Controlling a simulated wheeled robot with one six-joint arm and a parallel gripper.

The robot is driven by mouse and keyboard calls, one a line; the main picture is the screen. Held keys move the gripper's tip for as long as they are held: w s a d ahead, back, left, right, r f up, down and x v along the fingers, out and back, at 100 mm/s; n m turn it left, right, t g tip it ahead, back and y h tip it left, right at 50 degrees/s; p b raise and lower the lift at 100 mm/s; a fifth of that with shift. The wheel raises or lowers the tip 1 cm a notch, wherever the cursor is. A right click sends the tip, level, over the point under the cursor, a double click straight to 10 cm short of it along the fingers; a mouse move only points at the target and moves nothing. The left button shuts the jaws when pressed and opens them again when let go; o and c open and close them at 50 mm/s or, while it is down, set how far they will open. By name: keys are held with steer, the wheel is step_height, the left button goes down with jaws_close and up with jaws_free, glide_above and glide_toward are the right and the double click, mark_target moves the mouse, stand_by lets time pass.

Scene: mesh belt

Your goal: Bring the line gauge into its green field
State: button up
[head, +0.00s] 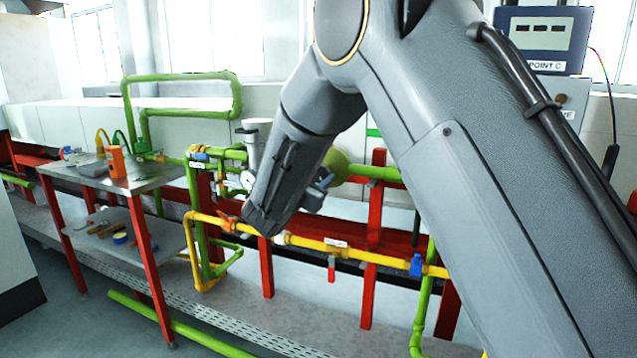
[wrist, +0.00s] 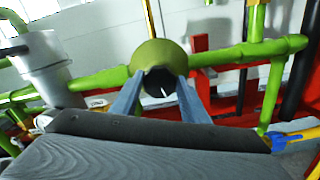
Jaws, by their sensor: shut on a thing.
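A round gauge (head: 247,180) with a white face and dark needle shows in the head view, just left of my forearm. Its markings and any green field are too small to read. My gripper (wrist: 160,84) points at this opening, one blue-grey finger on each side. It is shut on the front part of the valve body; the exact contact is hard to see.
A pale cylinder (head: 254,140) stands on the line left of my wrist. A yellow pipe (head: 350,249) with a blue handle (head: 416,265) and a red handle (head: 331,268) runs below. Red posts (head: 376,210) stand close by. A metal table (head: 135,178) with tools is at left.

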steer(key=o, duration=1.1)
steer(key=shift+c, duration=0.2)
steer(key=v, duration=0.8)
steer(key=shift+b, duration=0.35)
